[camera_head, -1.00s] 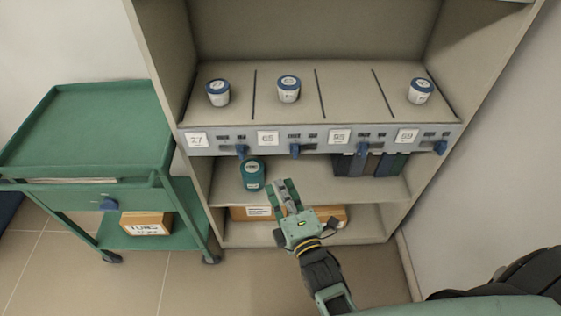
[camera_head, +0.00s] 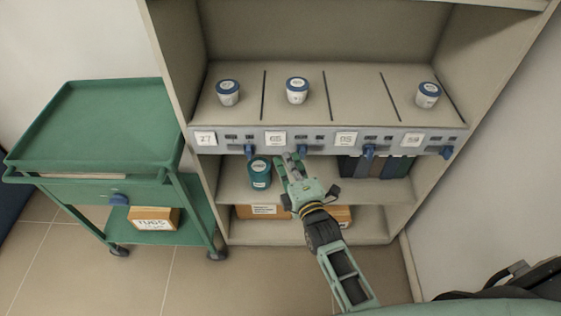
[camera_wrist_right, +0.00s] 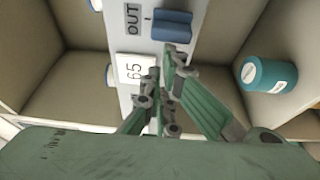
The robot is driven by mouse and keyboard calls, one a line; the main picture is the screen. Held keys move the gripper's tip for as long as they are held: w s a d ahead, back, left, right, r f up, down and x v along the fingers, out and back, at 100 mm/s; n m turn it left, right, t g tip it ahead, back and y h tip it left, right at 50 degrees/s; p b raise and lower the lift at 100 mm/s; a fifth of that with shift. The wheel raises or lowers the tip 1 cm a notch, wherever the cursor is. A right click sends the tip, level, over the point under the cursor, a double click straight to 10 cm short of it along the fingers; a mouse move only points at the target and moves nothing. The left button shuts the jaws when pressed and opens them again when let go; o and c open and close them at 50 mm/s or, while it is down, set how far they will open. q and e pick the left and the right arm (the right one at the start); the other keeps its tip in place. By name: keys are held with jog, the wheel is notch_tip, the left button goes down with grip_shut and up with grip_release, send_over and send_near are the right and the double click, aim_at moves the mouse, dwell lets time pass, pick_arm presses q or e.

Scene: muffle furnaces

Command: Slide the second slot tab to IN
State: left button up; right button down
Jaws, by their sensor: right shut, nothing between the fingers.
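The second slot tab (camera_head: 303,151) is a blue tab on the grey label strip (camera_head: 330,141) at the shelf's front, to the right of the card reading 65 (camera_head: 275,139). In the wrist view the tab (camera_wrist_right: 172,26) shows close up next to the printed word OUT; the word IN cannot be read. My right gripper (camera_head: 291,159) is shut and empty. Its fingertips (camera_wrist_right: 166,72) are just beside the tab, near the 65 card (camera_wrist_right: 135,69); I cannot tell whether they touch the tab. My left gripper is not in view.
White jars with blue lids stand in the first (camera_head: 228,92), second (camera_head: 297,90) and fourth (camera_head: 428,94) slots; the third is empty. A teal jar (camera_head: 260,174) stands on the shelf below, close to my gripper's left. A green cart (camera_head: 70,150) stands at left.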

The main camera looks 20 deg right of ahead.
aim_at(303, 155)
dwell(0.3)
jog(key=d, duration=0.2)
jog(key=s+d+p, duration=0.1)
jog(key=d, duration=0.1)
jog(key=shift+s+d, duration=0.1)
jog(key=shift+d, duration=0.1)
jog(key=shift+s+d, duration=0.1)
jog(key=shift+d, duration=0.25)
